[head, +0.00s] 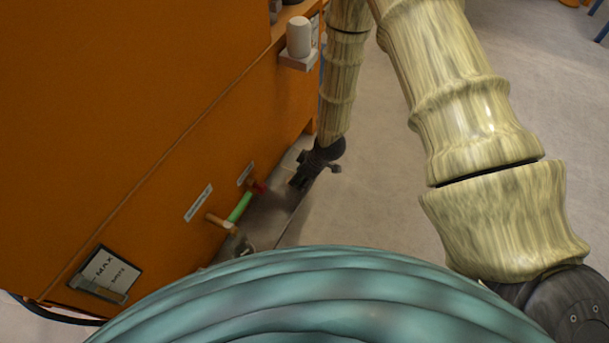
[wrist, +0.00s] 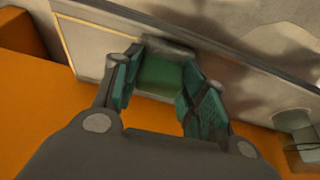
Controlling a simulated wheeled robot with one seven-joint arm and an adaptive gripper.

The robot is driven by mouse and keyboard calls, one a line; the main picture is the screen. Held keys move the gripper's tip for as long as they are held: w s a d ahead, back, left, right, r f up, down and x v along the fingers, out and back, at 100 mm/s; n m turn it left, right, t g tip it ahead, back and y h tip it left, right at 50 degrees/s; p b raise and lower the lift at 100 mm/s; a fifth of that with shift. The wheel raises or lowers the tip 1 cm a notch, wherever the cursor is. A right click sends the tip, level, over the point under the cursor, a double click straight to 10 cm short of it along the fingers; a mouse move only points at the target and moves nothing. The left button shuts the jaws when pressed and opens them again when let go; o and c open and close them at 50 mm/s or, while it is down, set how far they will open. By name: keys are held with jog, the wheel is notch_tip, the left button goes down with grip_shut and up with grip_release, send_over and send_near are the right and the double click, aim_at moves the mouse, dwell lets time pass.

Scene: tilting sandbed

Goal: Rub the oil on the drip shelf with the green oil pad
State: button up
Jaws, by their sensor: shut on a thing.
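My gripper (head: 299,182) is low beside the orange cabinet, over the far part of the grey drip shelf (head: 262,228). In the wrist view its fingers (wrist: 158,82) are shut on the green oil pad (wrist: 160,76), which sits between the teal finger faces. The pad is over the pale shelf strip (wrist: 88,48); I cannot tell whether it touches the surface. A dark, blurred patch that looks like oil (head: 277,197) lies on the shelf near my gripper in the head view. The pad is hidden in the head view.
The orange cabinet (head: 130,130) walls the left side. A green bar (head: 240,206) and a red knob (head: 260,187) stick out above the shelf. A small ledge (head: 299,61) holds a white cylinder (head: 299,36). A greyish cup-like thing (wrist: 296,124) stands right in the wrist view. Floor at right is open.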

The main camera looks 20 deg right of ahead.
jog(key=shift+w+a+p, duration=0.75)
jog(key=shift+w+a, duration=1.35)
jog(key=shift+w+d+p, duration=0.15)
jog(key=shift+w+p, duration=0.05)
jog(key=shift+p, duration=0.1)
jog(key=shift+s+d+r+p, duration=0.1)
jog(key=shift+s+d+p, duration=1.75)
jog(key=shift+s+d, duration=0.7)
jog(key=shift+p, duration=0.35)
jog(key=shift+w+a+r, duration=0.15)
jog(key=shift+w+a, duration=2.4)
